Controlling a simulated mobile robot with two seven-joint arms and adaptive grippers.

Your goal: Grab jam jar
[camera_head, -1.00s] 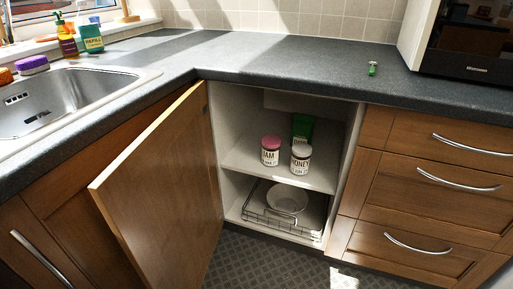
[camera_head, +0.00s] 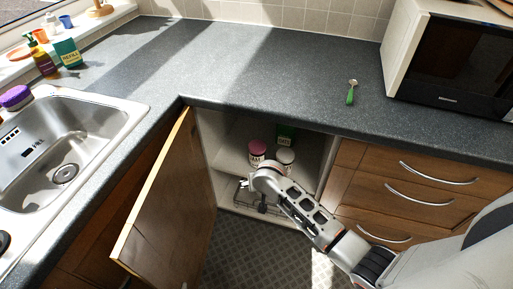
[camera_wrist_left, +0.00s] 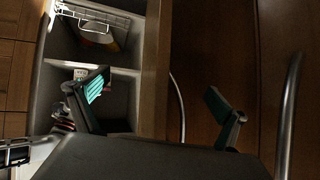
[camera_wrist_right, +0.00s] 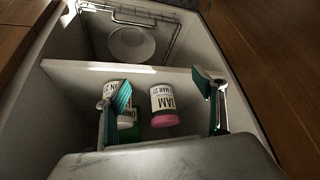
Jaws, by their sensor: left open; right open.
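The jam jar (camera_head: 257,150), white with a pink lid, stands on the cabinet's upper shelf; its lower part is partly hidden by my right arm in the head view. In the right wrist view the jam jar (camera_wrist_right: 162,102) appears upside down, ahead of and between the open fingers of my right gripper (camera_wrist_right: 163,84), nearer the right finger. It looks apart from both. In the head view the right gripper (camera_head: 252,194) is at the cabinet opening, below and in front of the jar. My left gripper (camera_wrist_left: 155,86) is open and empty near the cabinet door.
The honey jar (camera_head: 285,157) stands close beside the jam jar, with a green package (camera_head: 286,133) behind. A wire rack (camera_wrist_right: 135,18) and white bowl (camera_wrist_right: 132,44) are below the shelf. The open door (camera_head: 165,205) bounds the left side; drawers (camera_head: 420,185) are at right.

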